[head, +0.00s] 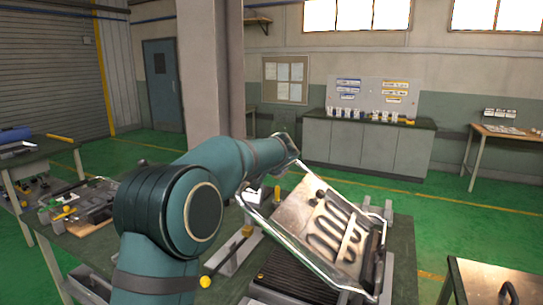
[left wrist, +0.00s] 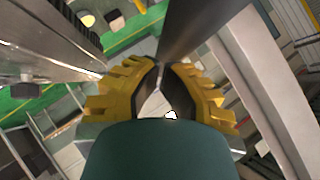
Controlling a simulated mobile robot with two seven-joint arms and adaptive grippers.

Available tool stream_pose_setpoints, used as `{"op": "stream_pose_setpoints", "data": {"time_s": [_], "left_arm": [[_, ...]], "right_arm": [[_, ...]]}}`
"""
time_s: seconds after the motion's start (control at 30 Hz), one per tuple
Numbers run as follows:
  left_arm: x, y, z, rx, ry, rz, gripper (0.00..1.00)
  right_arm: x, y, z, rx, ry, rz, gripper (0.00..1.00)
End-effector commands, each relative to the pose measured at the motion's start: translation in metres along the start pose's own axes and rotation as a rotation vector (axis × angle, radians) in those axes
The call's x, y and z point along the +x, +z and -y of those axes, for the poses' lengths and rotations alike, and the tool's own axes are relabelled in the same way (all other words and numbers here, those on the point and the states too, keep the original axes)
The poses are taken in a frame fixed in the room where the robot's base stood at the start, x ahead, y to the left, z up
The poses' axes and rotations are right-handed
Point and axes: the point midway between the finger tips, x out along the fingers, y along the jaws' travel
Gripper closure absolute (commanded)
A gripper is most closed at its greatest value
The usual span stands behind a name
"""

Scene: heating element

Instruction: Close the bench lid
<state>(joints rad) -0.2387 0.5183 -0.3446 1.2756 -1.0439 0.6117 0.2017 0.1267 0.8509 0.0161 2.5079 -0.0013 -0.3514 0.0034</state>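The bench lid (head: 325,215) is raised and tilted in the head view. A dark, winding heating element (head: 335,232) lies on its metal face, and a bright tubular frame (head: 268,222) runs along its edge. My left arm reaches across to the upper left corner of this frame. My left gripper is largely hidden behind its wrist in the head view. In the left wrist view, the yellow fingers of my left gripper (left wrist: 161,65) have their tips close together at the end of a dark bar (left wrist: 200,28). I cannot tell whether they grip it. My right gripper is not in view.
The lid stands over a dark ribbed base (head: 288,272) on the green workbench (head: 403,255). A pillar (head: 205,75) rises behind my arm. A cabinet (head: 365,145) stands at the back, and another bench (head: 490,285) is at the lower right. Green floor between them is clear.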

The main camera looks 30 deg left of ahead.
Motion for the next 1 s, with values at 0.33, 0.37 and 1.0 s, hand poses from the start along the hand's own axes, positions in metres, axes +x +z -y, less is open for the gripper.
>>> {"op": "stream_pose_setpoints", "data": {"time_s": [0.33, 0.37, 1.0], "left_arm": [[0.051, 0.047, -0.009, -0.111, 0.106, 0.014, 1.0], [0.056, 0.052, -0.011, -0.122, 0.118, 0.014, 1.0], [0.146, 0.143, -0.067, -0.287, 0.281, 0.008, 1.0]], "right_arm": [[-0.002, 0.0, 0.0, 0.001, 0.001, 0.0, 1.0], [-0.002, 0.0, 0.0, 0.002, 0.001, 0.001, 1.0], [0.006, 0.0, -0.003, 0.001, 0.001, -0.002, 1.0]]}}
